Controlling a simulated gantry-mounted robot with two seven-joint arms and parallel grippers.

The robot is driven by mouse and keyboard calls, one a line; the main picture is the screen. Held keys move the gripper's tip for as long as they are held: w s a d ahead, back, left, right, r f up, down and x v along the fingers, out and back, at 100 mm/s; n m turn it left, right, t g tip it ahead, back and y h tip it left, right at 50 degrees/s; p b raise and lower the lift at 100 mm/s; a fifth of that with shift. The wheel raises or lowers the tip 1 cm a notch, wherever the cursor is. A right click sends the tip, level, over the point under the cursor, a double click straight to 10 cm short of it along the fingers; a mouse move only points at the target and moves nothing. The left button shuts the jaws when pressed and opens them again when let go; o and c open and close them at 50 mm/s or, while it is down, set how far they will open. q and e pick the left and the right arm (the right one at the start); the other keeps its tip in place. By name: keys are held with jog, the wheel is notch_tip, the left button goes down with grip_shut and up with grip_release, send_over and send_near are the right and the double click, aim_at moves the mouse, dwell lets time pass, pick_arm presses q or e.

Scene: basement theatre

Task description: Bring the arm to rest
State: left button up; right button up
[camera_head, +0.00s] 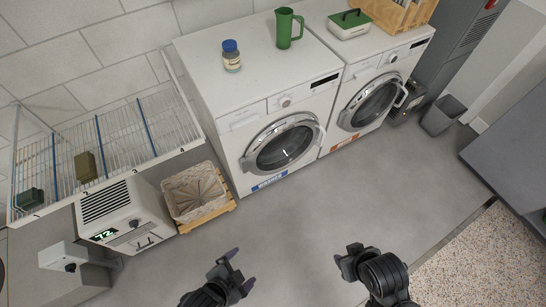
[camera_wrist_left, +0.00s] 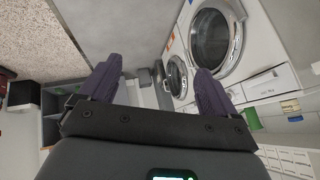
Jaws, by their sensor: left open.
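My left gripper (camera_head: 242,268) is in the lower middle of the head view, above the grey floor. Its two purple-tipped fingers are apart, with nothing between them. In the left wrist view the same gripper (camera_wrist_left: 158,68) shows its fingers spread and empty, with the washing machines beyond. My right gripper (camera_head: 346,262) is to its right in the head view, also over open floor. It is dark and seen at an angle, so its jaw opening is unclear. Neither gripper appears to touch anything.
Two white front-loading washers (camera_head: 237,122) stand at the back, with a blue-capped jar (camera_head: 231,57) and green jug (camera_head: 286,28) on top. A wire rack (camera_head: 120,136), white box unit (camera_head: 125,209) and lined basket (camera_head: 194,192) are left. A grey bin (camera_head: 443,115) stands right. Mid-floor is clear.

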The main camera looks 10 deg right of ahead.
pick_arm(q)
jog(key=s+a+r+n+g+y, duration=0.1)
jog(key=a+r+n+y, duration=0.15)
jog(key=a+n, duration=0.4)
jog(key=s+a+r+n+g+y, duration=0.1)
jog(key=a+r+n+y, duration=0.15)
jog(key=a+n, duration=0.45)
notch_tip(320, 180, up, 13)
jog(key=a+m+p, duration=0.1)
jog(key=p, duration=1.1)
